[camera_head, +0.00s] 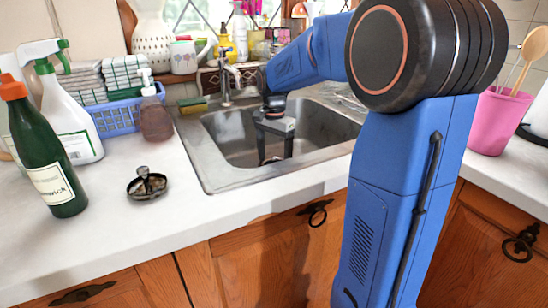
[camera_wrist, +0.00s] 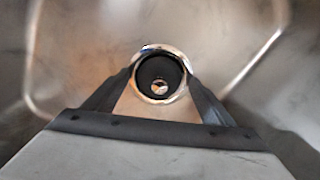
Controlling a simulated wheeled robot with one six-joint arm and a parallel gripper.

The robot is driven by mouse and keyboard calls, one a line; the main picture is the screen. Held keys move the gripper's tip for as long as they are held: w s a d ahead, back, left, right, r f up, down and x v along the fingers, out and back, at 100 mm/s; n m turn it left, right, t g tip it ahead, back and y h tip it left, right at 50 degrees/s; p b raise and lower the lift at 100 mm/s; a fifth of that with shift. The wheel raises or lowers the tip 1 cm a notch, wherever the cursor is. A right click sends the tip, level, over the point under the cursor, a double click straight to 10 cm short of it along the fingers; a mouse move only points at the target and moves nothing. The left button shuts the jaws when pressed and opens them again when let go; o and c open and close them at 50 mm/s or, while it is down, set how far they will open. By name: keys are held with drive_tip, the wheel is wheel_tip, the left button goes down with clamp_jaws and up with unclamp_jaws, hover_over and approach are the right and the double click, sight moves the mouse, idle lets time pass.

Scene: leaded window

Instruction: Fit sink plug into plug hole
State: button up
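My gripper (camera_head: 276,160) points down inside the metal sink (camera_head: 220,128), its fingertips low in the basin. In the wrist view its two fingers (camera_wrist: 161,82) stand apart, on either side of a round piece with a chrome rim (camera_wrist: 158,97), a dark inside and a small bright centre. I cannot tell whether this is the plug hole or a plug, or whether the fingers touch it. A round metal piece with an upright knob (camera_head: 147,185), like a sink strainer plug, sits on the counter left of the sink. The sink floor is mostly hidden in the head view.
A tap (camera_head: 226,85) stands behind the sink, with a sponge (camera_head: 193,105) at its back left corner. A green bottle (camera_head: 50,160), spray bottle (camera_head: 70,120), soap bottle (camera_head: 156,118) and blue basket (camera_head: 115,117) stand left. A pink pot (camera_head: 497,122) stands right. The front counter is clear.

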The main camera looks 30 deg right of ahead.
sight(274, 157)
wheel_tip(274, 157, up, 12)
drive_tip(key=shift+r, duration=0.15)
idle(0.6)
idle(0.4)
